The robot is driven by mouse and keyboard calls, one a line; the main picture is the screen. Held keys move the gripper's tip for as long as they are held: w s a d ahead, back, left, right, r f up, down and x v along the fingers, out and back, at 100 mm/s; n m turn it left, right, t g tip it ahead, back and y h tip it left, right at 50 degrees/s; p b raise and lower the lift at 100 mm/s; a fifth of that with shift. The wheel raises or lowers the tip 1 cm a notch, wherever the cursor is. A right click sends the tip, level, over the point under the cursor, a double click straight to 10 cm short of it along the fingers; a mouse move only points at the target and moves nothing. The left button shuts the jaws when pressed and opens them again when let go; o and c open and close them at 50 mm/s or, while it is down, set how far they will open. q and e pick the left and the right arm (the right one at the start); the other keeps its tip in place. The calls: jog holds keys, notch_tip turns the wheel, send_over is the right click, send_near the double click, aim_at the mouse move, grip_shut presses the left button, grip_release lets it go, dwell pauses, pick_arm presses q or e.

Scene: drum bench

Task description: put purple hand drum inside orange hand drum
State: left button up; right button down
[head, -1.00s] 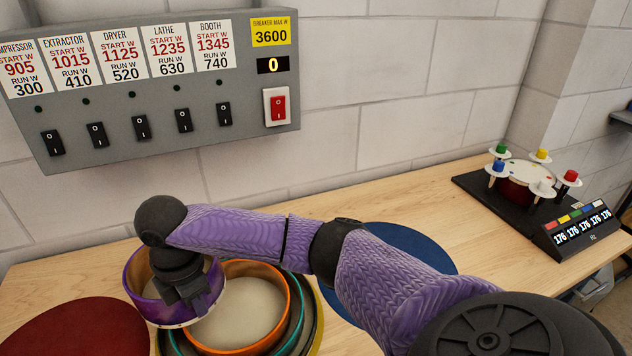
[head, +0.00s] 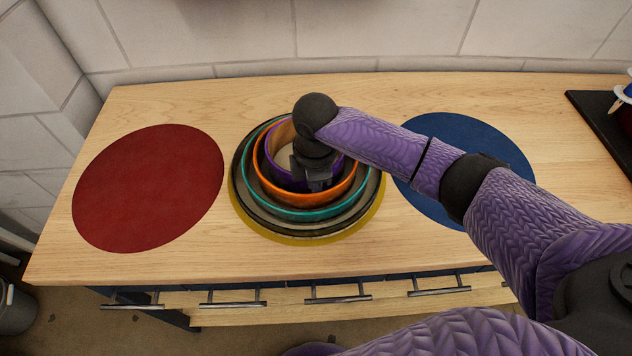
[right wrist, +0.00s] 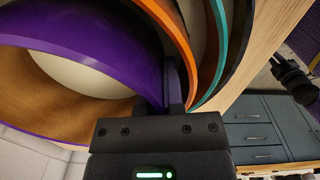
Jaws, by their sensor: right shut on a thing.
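The purple hand drum (head: 272,174) is inside the ring of the orange hand drum (head: 262,184) in the head view. Whether it rests on the bottom is hidden. My right gripper (head: 318,184) is shut on the purple drum's near wall. The right wrist view shows the purple drum's rim (right wrist: 110,66) between the fingers (right wrist: 172,88), with the orange drum's rim (right wrist: 184,50) close beside it. The orange drum sits within a teal drum (head: 284,211). A black gripper, seemingly my left one (right wrist: 292,75), shows small in the right wrist view; its jaws are unclear.
A black outer drum (head: 240,203) surrounds the teal one, on a yellow mat (head: 345,232). A red mat (head: 150,187) lies left and a blue mat (head: 480,150) right, partly behind my arm. Both mats are bare where they show. A black board (head: 600,120) is at far right.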

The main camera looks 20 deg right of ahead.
jog(key=shift+f, duration=0.1)
jog(key=shift+f, duration=0.1)
jog(key=c, duration=1)
grip_release()
jog(key=shift+c, duration=0.2)
notch_tip(320, 180, up, 12)
jog(key=p, duration=0.4)
jog(key=shift+f, duration=0.15)
jog(key=shift+r, duration=0.45)
